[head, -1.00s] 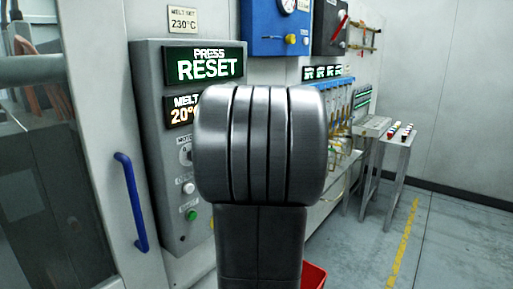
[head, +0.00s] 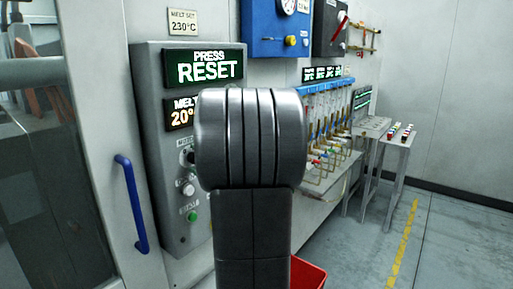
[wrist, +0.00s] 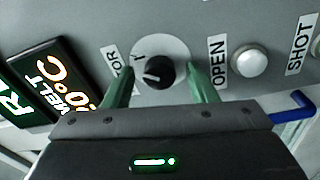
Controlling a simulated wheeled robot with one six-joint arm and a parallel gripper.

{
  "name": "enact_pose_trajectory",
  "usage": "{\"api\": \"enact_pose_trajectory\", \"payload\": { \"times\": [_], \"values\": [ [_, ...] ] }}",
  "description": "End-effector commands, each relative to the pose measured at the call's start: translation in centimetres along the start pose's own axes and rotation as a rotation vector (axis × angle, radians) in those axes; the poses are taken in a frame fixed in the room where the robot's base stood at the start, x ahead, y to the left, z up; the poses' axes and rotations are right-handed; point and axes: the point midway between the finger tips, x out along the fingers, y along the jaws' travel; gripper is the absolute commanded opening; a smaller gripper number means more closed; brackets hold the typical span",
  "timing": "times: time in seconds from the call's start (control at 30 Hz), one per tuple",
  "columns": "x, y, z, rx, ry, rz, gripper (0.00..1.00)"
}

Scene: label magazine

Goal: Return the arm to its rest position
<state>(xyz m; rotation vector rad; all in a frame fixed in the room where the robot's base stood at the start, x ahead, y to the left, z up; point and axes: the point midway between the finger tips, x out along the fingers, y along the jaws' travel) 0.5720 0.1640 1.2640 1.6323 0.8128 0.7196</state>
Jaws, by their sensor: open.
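My gripper (wrist: 160,85) is in the wrist view, with two green fingers spread apart and nothing between them. A black rotary knob (wrist: 160,72) on a pale round plate shows beyond and between the fingertips. I cannot tell how far the fingers are from the panel. In the head view, my own dark arm link fills the middle and hides the gripper. The grey control panel (head: 150,90) stands behind and left of it, with the display reading PRESS RESET (head: 203,67).
A white OPEN button (wrist: 248,62) sits right of the knob. A blue door handle (head: 131,203) is at left. A red bin (head: 308,274) is low behind my arm. Side tables (head: 390,140) stand at right. The floor (head: 450,235) at right is clear.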

Motion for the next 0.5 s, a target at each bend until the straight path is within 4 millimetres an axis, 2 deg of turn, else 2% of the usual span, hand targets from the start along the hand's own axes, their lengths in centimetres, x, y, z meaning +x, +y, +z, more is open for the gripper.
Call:
{"api": "enact_pose_trajectory", "payload": {
  "times": [0.5],
  "values": [
    [-0.03, 0.17, 0.01, -0.429, 0.011, -0.024, 0.52]
  ]
}}
